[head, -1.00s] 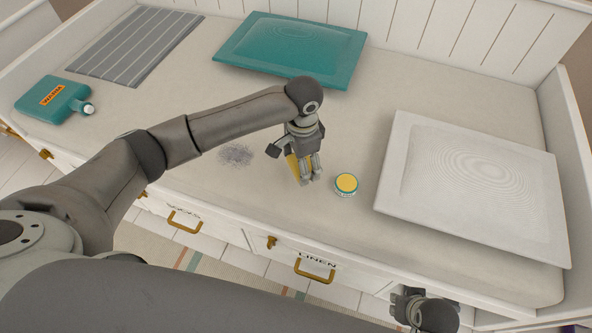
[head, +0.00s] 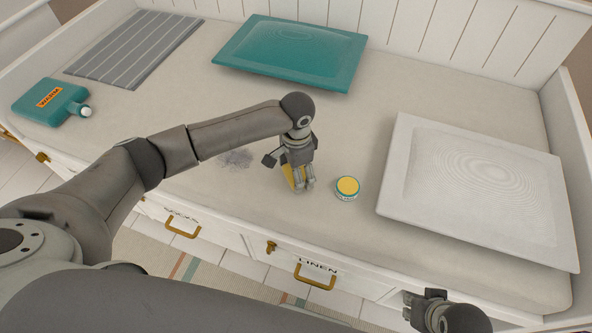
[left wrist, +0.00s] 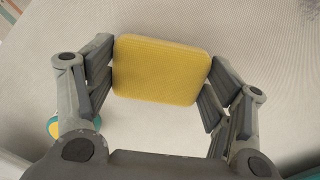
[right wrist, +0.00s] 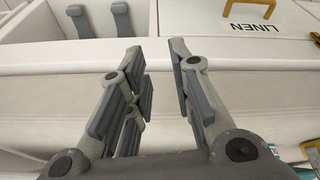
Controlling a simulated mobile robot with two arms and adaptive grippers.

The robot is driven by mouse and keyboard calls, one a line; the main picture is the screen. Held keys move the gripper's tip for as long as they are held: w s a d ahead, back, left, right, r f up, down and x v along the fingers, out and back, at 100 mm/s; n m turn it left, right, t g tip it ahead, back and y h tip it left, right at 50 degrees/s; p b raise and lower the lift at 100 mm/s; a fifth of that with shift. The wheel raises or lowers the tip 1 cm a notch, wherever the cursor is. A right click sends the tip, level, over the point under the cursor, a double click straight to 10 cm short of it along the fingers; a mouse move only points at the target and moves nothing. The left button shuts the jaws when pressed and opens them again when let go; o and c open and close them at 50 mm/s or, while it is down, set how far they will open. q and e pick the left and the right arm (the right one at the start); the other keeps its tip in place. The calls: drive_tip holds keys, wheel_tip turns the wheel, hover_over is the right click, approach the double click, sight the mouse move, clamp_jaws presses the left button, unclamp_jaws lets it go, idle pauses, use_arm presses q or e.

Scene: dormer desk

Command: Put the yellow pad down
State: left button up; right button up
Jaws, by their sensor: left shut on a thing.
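The yellow pad (left wrist: 161,70) is a flat rectangle with rounded corners, held between both fingers of my left gripper (left wrist: 165,85) in the left wrist view. In the head view my left gripper (head: 301,186) points down over the pale mattress, and part of the pad (head: 288,174) shows beside the fingers. I cannot tell whether the pad touches the mattress. My right gripper (right wrist: 160,85) is open and empty in the right wrist view, in front of the drawer fronts. In the head view it (head: 418,306) is at the lower right.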

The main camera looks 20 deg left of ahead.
use_arm(q)
drive_tip(key=o, duration=1.1)
drive_tip(key=shift+f, duration=0.1)
use_arm(e)
drive_tip(key=shift+f, duration=0.25)
use_arm(q)
drive_tip(key=shift+r, duration=0.45)
drive_tip(key=shift+r+p, duration=1.75)
drive_tip(key=shift+r, duration=3.95)
use_arm(e)
wheel_tip(320, 180, down, 12)
drive_tip(key=shift+s+r+g, duration=0.25)
drive_tip(key=shift+s+g, duration=0.05)
drive_tip(key=shift+s, duration=0.15)
use_arm(q)
drive_tip(key=shift+d+f, duration=0.1)
